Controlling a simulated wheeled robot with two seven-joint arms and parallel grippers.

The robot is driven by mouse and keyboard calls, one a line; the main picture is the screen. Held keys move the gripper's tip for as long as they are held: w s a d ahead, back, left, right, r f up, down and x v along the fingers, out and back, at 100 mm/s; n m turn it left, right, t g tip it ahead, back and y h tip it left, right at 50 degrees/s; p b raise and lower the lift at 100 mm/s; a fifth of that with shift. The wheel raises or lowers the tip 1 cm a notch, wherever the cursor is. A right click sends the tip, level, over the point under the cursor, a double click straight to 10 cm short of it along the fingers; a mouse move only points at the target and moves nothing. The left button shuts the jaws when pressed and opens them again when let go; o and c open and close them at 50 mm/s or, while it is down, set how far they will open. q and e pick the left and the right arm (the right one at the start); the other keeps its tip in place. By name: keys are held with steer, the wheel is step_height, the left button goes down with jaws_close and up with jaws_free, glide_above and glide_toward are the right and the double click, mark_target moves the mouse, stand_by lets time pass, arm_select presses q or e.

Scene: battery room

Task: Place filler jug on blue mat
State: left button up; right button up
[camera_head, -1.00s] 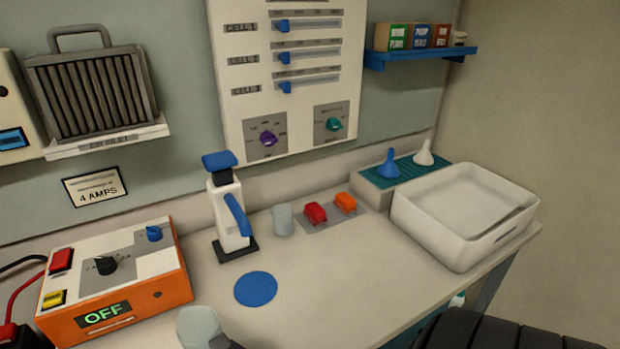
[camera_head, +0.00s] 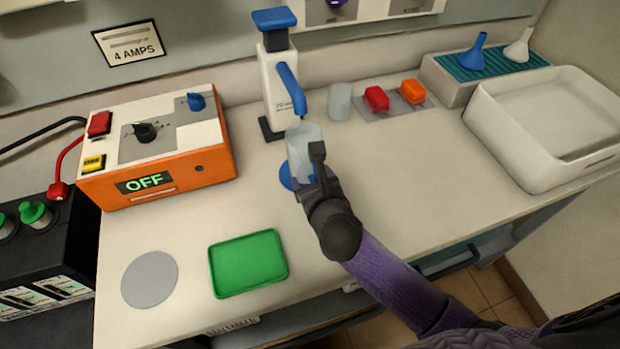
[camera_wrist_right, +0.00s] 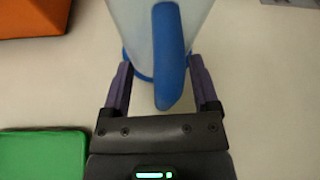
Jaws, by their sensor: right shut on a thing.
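The filler jug (camera_head: 303,143) is a pale, translucent jug with a blue handle, which shows close up in the wrist view (camera_wrist_right: 171,50). My right gripper (camera_head: 311,172) is shut on it, with a finger on either side of the handle. The jug looks upright over the round blue mat (camera_head: 287,178) and hides most of it. Only the mat's left edge shows clearly. I cannot tell whether the jug's base touches the mat. My left gripper is not in view.
A white dispenser with a blue lever (camera_head: 279,85) stands just behind the jug. A pale cup (camera_head: 340,101) is to its right. An orange charger box (camera_head: 156,150) is to the left. A green tray (camera_head: 248,264) and grey disc (camera_head: 150,279) lie in front.

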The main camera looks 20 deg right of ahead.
mark_target(309, 180)
steer(key=w, duration=0.2)
steer(key=shift+w+f+b, duration=0.2)
steer(key=shift+w+b, duration=0.1)
steer(key=shift+w, duration=0.1)
step_height(309, 180, down, 4)
steer(key=shift+r+b, duration=0.2)
steer(key=shift+b, duration=1)
steer(key=shift+r, duration=0.25)
steer(key=shift+f, duration=0.15)
steer(key=o, duration=1.1)
steer(key=shift+s+r+p, duration=0.2)
steer(key=shift+r+p, duration=0.1)
steer(key=p+v, duration=0.4)
steer(key=v, duration=0.7)
steer(key=shift+s, duration=0.35)
